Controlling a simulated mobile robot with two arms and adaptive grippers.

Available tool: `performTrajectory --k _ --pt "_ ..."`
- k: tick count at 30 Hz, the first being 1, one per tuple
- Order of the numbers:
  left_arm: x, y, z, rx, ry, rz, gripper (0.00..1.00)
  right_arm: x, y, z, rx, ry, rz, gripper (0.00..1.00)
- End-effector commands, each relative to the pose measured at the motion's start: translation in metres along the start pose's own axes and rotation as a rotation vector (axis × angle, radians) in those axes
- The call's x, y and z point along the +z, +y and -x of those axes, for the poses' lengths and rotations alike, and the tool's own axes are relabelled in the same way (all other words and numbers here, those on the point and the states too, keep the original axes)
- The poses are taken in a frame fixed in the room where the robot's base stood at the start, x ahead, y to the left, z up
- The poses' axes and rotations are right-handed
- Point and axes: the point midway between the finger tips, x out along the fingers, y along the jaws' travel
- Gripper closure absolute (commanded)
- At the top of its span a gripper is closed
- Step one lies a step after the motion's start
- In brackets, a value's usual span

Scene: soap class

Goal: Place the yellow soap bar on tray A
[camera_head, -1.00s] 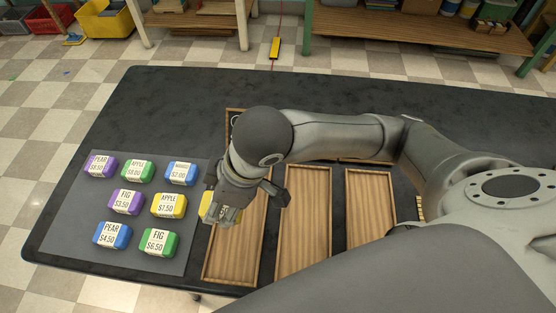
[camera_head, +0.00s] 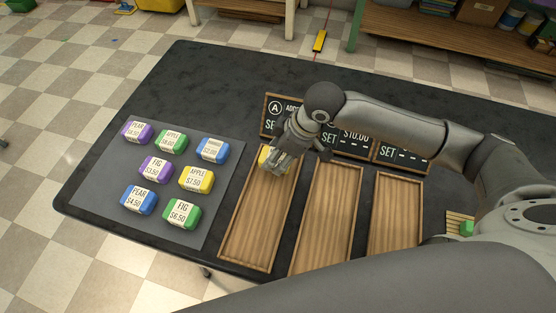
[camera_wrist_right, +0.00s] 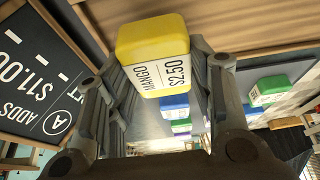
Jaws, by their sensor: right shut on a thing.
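My right gripper (camera_head: 279,161) is shut on a yellow soap bar (camera_head: 264,157) over the far end of tray A (camera_head: 258,220), the leftmost wooden tray, just in front of the sign with the letter A. In the right wrist view the bar (camera_wrist_right: 152,45) shows a MANGO $2.50 label between the fingers of the gripper (camera_wrist_right: 165,85). I cannot tell whether the bar touches the tray. Another yellow bar (camera_head: 196,180), labelled APPLE $7.50, lies on the grey mat. My left gripper is not in view.
The grey mat (camera_head: 105,195) holds several purple, green, blue and yellow bars. The sign A (camera_head: 276,108) stands behind tray A. A middle tray (camera_head: 327,225) and a right tray (camera_head: 396,210) are empty. A green bar (camera_head: 466,228) sits farther right.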

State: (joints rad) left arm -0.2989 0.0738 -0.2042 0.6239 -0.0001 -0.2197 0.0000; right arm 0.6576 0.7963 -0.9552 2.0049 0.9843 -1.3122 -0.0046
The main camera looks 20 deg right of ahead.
Motion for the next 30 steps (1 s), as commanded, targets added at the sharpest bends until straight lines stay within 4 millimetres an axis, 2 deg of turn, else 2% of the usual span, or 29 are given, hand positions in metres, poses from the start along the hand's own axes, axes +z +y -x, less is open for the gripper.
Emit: performTrajectory --k 3,6,17,18,22,30 --pt "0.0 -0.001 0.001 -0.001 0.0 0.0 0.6 0.008 -0.002 -0.018 -0.003 -0.002 0.0 0.78" --pt "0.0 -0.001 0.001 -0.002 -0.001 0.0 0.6 0.011 -0.002 -0.025 -0.001 -0.001 0.001 0.78" --pt "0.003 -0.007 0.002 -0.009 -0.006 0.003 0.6 0.012 -0.002 -0.028 -0.002 -0.001 0.001 0.78" --pt "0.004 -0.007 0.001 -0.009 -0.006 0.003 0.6 0.012 -0.002 -0.028 -0.002 -0.001 0.001 0.47" --pt "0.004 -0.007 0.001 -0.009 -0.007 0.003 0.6 0.012 -0.002 -0.028 -0.002 -0.001 0.001 0.31" --pt "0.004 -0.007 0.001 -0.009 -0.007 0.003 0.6 0.012 -0.002 -0.028 -0.001 -0.001 0.001 0.3"
